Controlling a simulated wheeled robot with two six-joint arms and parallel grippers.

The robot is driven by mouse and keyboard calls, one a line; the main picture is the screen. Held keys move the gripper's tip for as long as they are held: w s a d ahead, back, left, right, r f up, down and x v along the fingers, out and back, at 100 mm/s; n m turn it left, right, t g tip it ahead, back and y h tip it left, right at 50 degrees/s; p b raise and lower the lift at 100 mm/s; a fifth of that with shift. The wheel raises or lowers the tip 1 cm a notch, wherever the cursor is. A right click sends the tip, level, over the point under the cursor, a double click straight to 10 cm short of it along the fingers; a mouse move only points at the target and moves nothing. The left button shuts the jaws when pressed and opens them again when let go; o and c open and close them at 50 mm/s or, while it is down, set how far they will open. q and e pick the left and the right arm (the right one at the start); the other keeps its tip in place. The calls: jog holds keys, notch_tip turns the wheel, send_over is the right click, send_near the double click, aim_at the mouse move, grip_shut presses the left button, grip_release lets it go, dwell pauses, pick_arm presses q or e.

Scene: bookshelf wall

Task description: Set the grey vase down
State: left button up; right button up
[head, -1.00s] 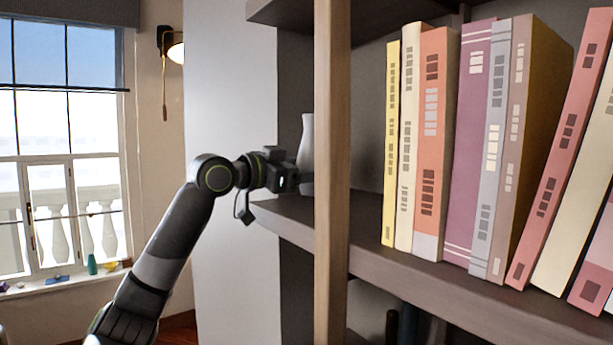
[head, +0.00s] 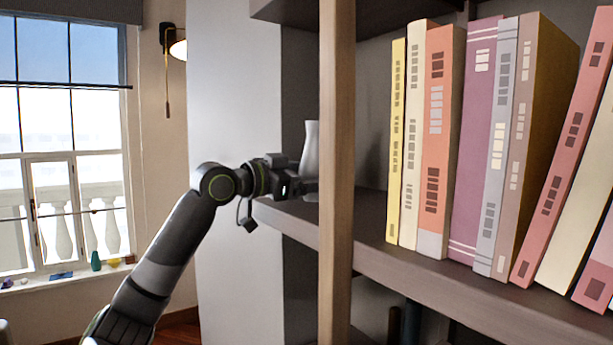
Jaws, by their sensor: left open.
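The grey vase (head: 311,150) stands upright on the shelf board (head: 420,265), in the bay left of the wooden upright. The upright hides its right side. My left gripper (head: 306,187) is at the vase's lower part, level with the board and just above it. Its jaws are open; the fingers are small here and partly overlap the vase, so I cannot tell whether they touch it. My right gripper does not show.
The wooden upright (head: 337,170) stands close to the right of the vase. Several books (head: 436,140) fill the bay to the right, some leaning. A pale side panel (head: 235,110) is behind my left arm. A window and wall lamp (head: 178,48) are at the left.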

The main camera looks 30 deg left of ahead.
pick_arm(q)
jog(key=shift+r, duration=0.25)
jog(key=shift+s+a+f, duration=0.1)
jog(key=shift+s+f, duration=0.1)
jog(key=b+v, duration=0.7)
jog(key=v, duration=0.4)
jog(key=shift+s+b, duration=0.3)
jog(key=shift+s, duration=0.05)
jog(key=shift+r, duration=0.1)
